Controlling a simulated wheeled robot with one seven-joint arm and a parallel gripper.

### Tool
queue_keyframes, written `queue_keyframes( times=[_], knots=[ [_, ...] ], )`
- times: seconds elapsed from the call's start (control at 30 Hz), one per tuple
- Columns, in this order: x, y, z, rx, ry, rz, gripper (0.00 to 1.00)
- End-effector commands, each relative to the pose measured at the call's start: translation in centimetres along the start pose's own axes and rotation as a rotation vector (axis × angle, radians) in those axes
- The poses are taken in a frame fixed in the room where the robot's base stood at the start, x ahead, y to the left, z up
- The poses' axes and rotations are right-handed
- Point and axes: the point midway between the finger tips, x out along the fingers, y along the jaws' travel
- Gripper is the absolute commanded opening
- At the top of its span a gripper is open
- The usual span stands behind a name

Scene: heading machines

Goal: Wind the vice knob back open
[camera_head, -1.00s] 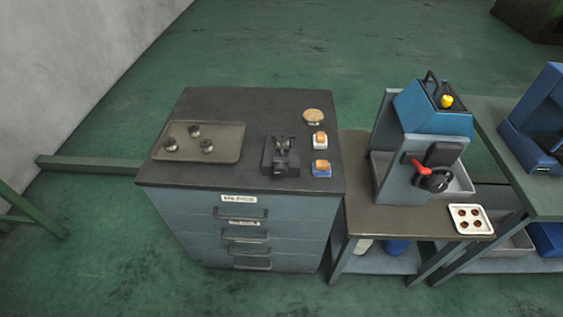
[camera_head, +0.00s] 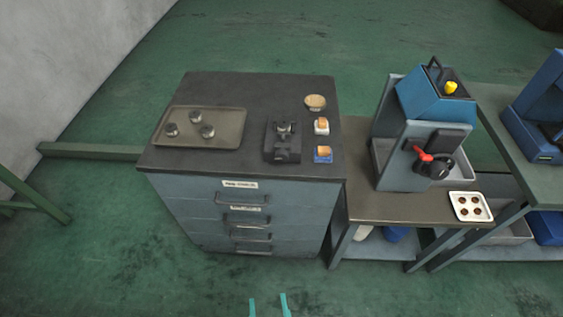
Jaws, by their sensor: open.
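The small dark vice (camera_head: 282,142) stands on the top of the grey-blue drawer cabinet, right of its middle. Its knob is too small and dark to tell apart clearly, and I cannot tell how far its jaws stand apart. My gripper (camera_head: 268,306) shows only as two teal fingertips at the bottom edge of the picture. The fingertips are apart with nothing seen between them. They appear in front of the cabinet, well away from the vice. The rest of my gripper is out of view.
A tray (camera_head: 228,142) with dark round parts lies left of the vice. A blue machine (camera_head: 412,157) with a red lever stands on the bench at right.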

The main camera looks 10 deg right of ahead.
Motion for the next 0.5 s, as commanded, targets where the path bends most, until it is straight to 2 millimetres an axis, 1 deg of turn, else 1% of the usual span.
queue_keyframes(
  times=[0.03, 0.17, 0.2, 0.27, 0.3, 0.37, 0.5],
  knots=[
    [1.8, 0.1, -0.5, 0.0, 0.019, 0.005, 0.51],
    [5.7, 0.5, -1.6, -0.004, 0.046, 0.023, 0.51],
    [6.9, 0.7, -2.0, -0.004, 0.055, 0.03, 0.51],
    [8.7, 1.0, -2.8, -0.004, 0.067, 0.042, 0.51],
    [9.8, 1.3, -3.3, -0.004, 0.076, 0.05, 0.51],
    [11.6, 1.7, -4.2, -0.005, 0.088, 0.065, 0.51],
    [15.4, 2.8, -6.8, 0.0, 0.121, 0.104, 0.51]
  ],
)
